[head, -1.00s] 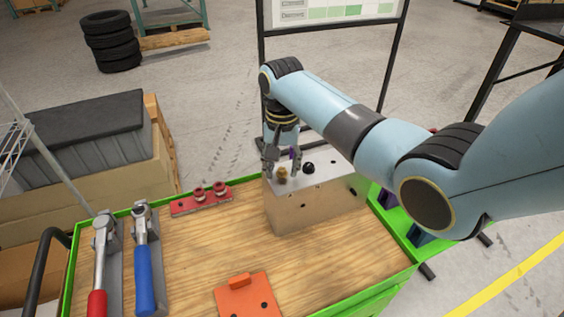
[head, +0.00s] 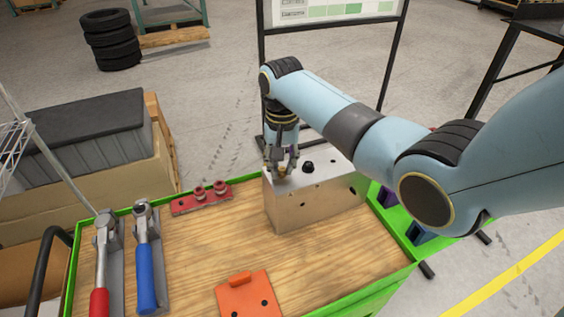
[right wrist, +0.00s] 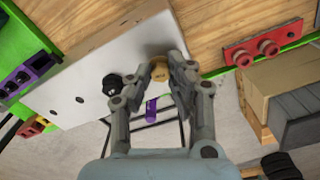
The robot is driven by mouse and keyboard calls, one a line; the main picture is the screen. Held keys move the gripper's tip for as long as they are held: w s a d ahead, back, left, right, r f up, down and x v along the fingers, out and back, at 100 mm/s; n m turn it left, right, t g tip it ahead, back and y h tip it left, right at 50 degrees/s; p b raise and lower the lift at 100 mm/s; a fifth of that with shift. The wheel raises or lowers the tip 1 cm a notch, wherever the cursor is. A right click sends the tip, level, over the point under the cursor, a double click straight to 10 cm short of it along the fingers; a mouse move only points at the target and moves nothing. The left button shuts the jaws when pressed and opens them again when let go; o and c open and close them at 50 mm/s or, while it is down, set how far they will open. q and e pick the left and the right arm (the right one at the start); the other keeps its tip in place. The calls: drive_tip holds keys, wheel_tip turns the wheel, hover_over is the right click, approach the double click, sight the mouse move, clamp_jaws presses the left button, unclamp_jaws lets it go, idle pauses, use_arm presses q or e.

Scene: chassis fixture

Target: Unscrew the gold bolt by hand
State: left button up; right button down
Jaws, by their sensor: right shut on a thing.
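The gold bolt (head: 282,171) stands on top of the silver metal block (head: 302,208), near its left end. My right gripper (head: 282,168) points down over it, with its fingers around the bolt head. In the right wrist view the gold bolt head (right wrist: 159,68) shows between the fingertips (right wrist: 160,75), which are shut on it. The lower part of the bolt is hidden. A black bolt (head: 308,168) stands on the block beside the gripper. My left gripper is not in view.
A red fixture with two red posts (head: 201,198) lies left of the block. Red- and blue-handled tools (head: 147,265) stand at the left, and an orange plate (head: 248,299) lies at the front. The wooden top between them is clear. A purple part (right wrist: 151,108) shows between my fingers.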

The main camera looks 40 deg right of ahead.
drive_tip(key=shift+n, duration=0.8)
drive_tip(key=shift+r, duration=3.05)
